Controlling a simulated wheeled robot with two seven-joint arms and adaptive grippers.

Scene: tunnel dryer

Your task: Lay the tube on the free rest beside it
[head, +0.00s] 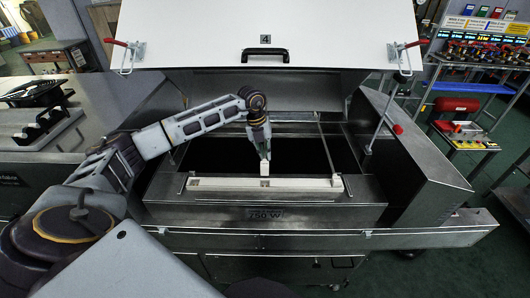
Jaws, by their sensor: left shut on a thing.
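A long pale tube (225,184) lies crosswise along the front of the dryer's dark opening, above a "750 W" marking. A small pale block rises from its middle. My left gripper (264,158) points down over this block and is shut on it, so it has hold of the tube. The tube looks level; I cannot tell whether it touches what is under it. Thin metal brackets show by its two ends. I cannot make out which rest is free. My right gripper is not in view.
The dryer's white lid (200,35) is raised behind, with a black handle (265,56) and red clamps at both sides. A sloping metal side wall (410,150) bounds the opening on the right. A metal counter (100,115) stands at left; shelves stand at right.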

